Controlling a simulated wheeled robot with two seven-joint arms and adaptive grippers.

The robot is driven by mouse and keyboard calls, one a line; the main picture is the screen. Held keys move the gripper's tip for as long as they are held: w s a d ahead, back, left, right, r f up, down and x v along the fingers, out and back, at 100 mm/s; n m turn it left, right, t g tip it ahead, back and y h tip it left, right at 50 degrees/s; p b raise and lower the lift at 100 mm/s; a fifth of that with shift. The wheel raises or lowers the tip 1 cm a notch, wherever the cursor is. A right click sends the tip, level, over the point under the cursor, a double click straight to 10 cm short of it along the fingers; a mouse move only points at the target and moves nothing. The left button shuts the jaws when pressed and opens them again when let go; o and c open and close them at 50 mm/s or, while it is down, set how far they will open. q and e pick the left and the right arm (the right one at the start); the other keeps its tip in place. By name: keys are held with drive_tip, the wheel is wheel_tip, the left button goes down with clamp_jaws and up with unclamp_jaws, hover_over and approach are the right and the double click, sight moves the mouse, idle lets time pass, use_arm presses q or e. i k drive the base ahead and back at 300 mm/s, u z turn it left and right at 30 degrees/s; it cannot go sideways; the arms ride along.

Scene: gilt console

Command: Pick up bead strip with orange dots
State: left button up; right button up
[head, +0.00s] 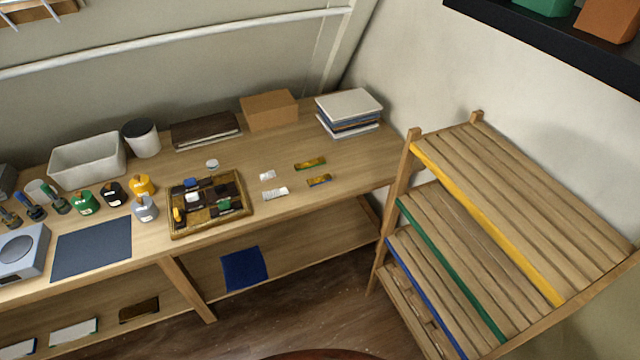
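Several small strips lie flat on the wooden console (350,175), right of the brown tray. One gold strip with green on it (310,163) lies farthest back. A shorter gold strip with blue on it (319,180) lies just in front of it. A short white strip (268,175) and a longer white strip (275,194) lie to their left. The dots are too small to make out, so I cannot tell which strip has orange ones. Neither of my grippers is in view.
A brown tray (246,208) holds small blocks. Jars, a white bin (90,160), a blue mat (92,248) and a grey device (18,252) stand left. A cardboard box (270,109) and a stack of books (348,106) are behind. A slatted wooden rack (530,190) stands right.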

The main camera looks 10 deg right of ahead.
sight(269, 175)
drive_tip(key=z, duration=0.45)
drive_tip(key=i, duration=1)
drive_tip(key=u, duration=0.45)
